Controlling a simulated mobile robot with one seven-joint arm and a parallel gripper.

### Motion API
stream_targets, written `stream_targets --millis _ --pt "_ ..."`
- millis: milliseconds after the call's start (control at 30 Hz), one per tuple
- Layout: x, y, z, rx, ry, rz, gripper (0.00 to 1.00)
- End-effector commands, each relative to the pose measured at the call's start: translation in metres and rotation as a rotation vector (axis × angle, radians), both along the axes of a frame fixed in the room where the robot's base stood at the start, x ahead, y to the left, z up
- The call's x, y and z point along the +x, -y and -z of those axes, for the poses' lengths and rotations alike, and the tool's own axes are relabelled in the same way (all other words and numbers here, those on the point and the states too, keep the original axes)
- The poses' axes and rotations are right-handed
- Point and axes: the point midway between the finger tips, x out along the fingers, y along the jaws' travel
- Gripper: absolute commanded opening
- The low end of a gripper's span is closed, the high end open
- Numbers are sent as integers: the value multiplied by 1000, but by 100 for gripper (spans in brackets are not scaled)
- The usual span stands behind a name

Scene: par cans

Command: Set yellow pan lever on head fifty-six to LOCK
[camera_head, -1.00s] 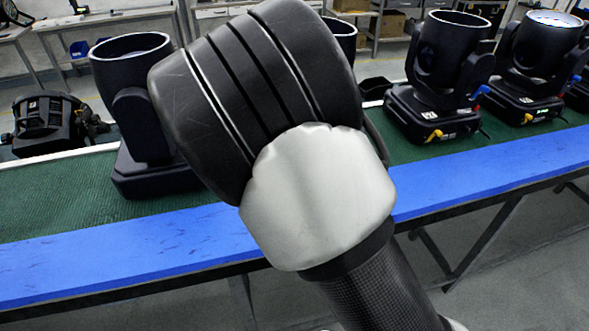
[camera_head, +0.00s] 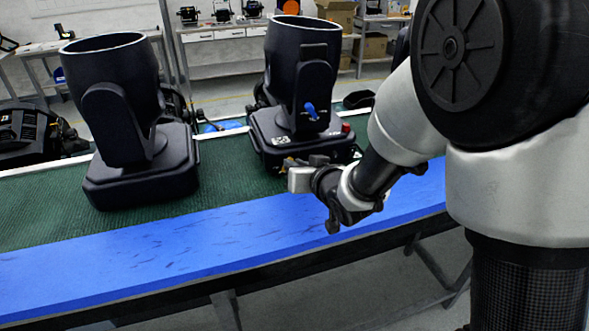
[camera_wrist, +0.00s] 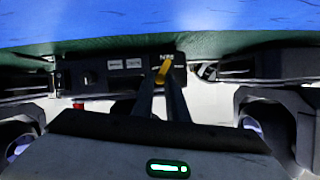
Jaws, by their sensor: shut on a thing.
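The middle moving head (camera_head: 303,70) stands upright on the green mat, its black base (camera_head: 268,150) facing me. In the wrist view, the yellow pan lever (camera_wrist: 163,72) sticks out from the base's label panel (camera_wrist: 98,76). My gripper (camera_head: 286,168) is at the front left of that base, low over the mat. In the wrist view, the two dark fingers of my gripper (camera_wrist: 161,82) come together on the yellow lever and hide part of it. The number label beside the lever is too small to read surely, and the LOCK marking cannot be made out.
A blue lever (camera_head: 311,112) and a red part (camera_head: 346,128) are on the same head. Another moving head (camera_head: 118,100) stands to the left. The blue table edge (camera_head: 200,240) runs along the front. Green mat (camera_head: 222,178) lies clear between the two heads.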

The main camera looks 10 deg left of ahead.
Motion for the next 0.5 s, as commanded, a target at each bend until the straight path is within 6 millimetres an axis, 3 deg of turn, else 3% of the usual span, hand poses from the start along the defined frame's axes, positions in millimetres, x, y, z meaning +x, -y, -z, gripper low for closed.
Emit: stream_targets --millis 467,500 --pt "0 0 1 11 -8 1 0" --pt "0 0 1 11 -8 1 20"
